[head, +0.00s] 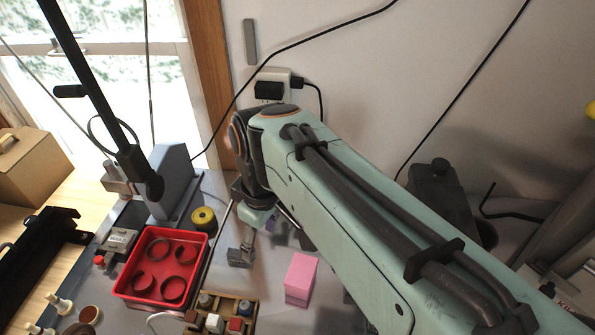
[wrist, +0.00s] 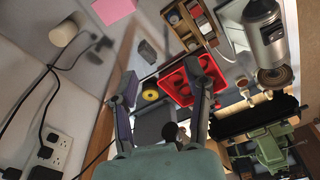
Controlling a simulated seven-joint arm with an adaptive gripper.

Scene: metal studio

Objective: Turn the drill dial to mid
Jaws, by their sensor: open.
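My gripper (wrist: 165,88) is open and empty in the wrist view, its two dark fingers spread wide apart. In the head view it (head: 256,207) hangs above the bench beside the grey upright housing (head: 172,183), partly hidden by my own arm. The drill and its dial cannot be made out for certain in either view. In the wrist view, a grey box-like body (wrist: 154,122) lies beyond and between the fingers, with a dark rounded part (wrist: 174,133) near it. No dial marking or setting is readable.
A red tray (head: 127,283) with several rings, a black-and-yellow roll (head: 203,218), a pink block (head: 300,278), a grey block (head: 239,258) and a wooden organiser (head: 248,307) crowd the bench. A green machine (wrist: 271,150) and silver cylinder (wrist: 264,42) show in the wrist view.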

